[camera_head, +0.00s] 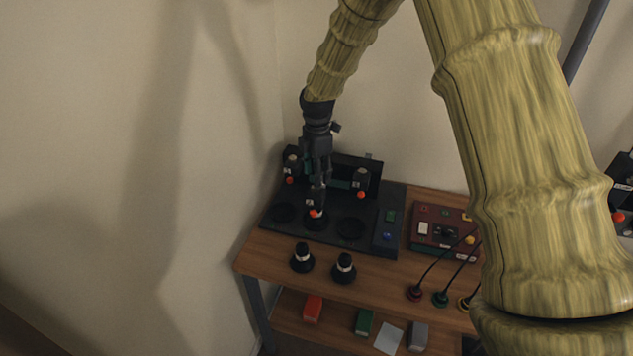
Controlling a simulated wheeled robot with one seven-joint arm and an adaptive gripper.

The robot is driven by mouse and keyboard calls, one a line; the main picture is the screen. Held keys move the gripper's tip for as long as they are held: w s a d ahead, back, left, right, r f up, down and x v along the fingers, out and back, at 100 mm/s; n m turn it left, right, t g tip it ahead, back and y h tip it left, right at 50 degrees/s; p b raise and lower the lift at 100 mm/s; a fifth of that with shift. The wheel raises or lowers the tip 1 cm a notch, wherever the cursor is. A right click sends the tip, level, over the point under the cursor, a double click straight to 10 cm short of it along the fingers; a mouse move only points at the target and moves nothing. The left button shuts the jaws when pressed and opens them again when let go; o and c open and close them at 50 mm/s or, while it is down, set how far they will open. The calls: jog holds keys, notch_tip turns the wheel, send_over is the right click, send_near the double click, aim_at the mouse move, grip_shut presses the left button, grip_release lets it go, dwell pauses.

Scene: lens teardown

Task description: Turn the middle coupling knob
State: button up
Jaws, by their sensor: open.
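A black bench fixture (335,240) stands on the wooden table, with a row of stations along its back. The left station has an orange-red knob (290,180) and the right station has another orange-red knob (361,194). A third orange-red knob (315,213), in the middle, shows just below my gripper, on a dark part with a white band. My gripper (319,184) points down over the middle of the fixture, its fingers open close above or around this part. Whether they touch it cannot be told. My gripper hides much of the middle station.
Two black parts with white bands (302,258) (344,267) stand on the table in front. A dark red control box (440,230) and several cabled plugs (440,298) are to the right. A lower shelf (285,325) holds coloured blocks. A wall is close at left.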

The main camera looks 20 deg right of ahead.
aim_at(316, 190)
jog(key=shift+f+p, duration=0.65)
jog(key=shift+f, duration=1.9)
jog(key=c, duration=1)
